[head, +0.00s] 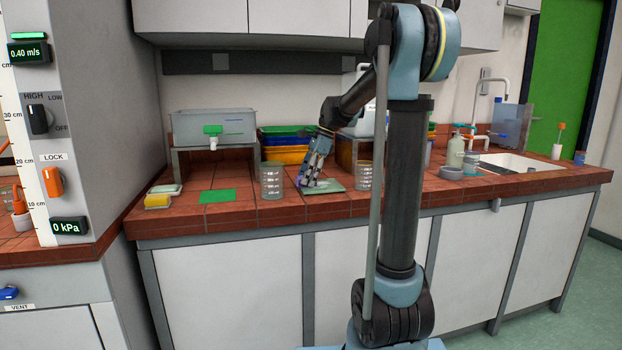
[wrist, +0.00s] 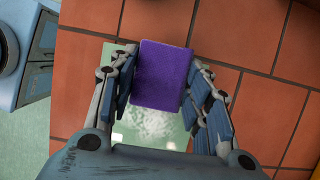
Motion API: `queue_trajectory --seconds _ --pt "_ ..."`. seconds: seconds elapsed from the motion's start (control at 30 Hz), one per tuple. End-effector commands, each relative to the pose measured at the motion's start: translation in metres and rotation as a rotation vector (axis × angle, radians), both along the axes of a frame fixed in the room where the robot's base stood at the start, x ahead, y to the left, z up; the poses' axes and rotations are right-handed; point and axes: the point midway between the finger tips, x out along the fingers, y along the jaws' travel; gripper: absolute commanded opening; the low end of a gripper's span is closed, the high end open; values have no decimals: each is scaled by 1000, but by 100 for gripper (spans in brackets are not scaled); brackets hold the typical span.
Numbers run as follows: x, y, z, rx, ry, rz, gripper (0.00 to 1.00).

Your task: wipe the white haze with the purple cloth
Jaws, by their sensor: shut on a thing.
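In the wrist view the purple cloth (wrist: 163,72) is a flat block between the fingers of my gripper (wrist: 163,82), which is shut on it. The white haze (wrist: 150,125) is a mottled patch on a pale green panel (wrist: 120,130), just below the cloth in the picture. The cloth covers part of the panel. In the head view my gripper (head: 311,175) points down at the pale green panel (head: 332,186) on the red tiled bench. I cannot tell whether the cloth touches the panel.
Glass beakers (head: 272,183) (head: 364,176) stand on either side of the panel. A darker green mat (head: 217,196) and a yellow sponge (head: 157,201) lie to the left. Coloured trays (head: 284,153) are stacked behind. The bench's front edge (head: 290,222) is close.

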Motion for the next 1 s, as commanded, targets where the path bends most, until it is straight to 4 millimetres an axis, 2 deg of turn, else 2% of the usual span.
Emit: queue_trajectory --seconds 0.1,0.7,1.0 --pt "0 1 14 0 -1 -4 14" --pt "2 -6 68 0 0 -11 14" --pt "2 -7 80 0 0 -13 14"
